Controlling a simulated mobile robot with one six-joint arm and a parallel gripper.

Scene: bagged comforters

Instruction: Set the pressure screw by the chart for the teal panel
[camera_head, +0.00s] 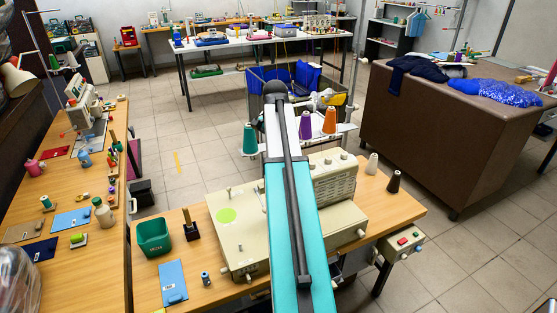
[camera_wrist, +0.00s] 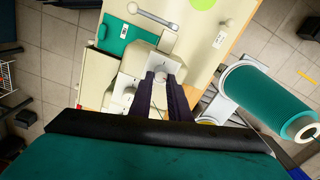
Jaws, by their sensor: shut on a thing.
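In the wrist view, my gripper (camera_wrist: 161,84) has its two dark fingers close together around a small pale knob, the likely pressure screw (camera_wrist: 161,75), on the machine head. The fingers hide much of it. A flat teal piece, likely the teal panel (camera_wrist: 118,33), lies beside the machine head in the upper left of that view. The cream sewing machine (camera_head: 240,240) stands on the wooden table in the head view, with a lime green dot on top. My arm hides its middle and my gripper there. A small white label (camera_wrist: 219,38) is on the machine; its print is unreadable, and I cannot identify the chart.
Thread cones stand around the machine, including a teal cone (camera_head: 250,139), which is large at the right of the wrist view. A green bin (camera_head: 153,236), a spike stand (camera_head: 190,226) and a blue card (camera_head: 173,281) are on the table's left. Tiled floor is open beyond.

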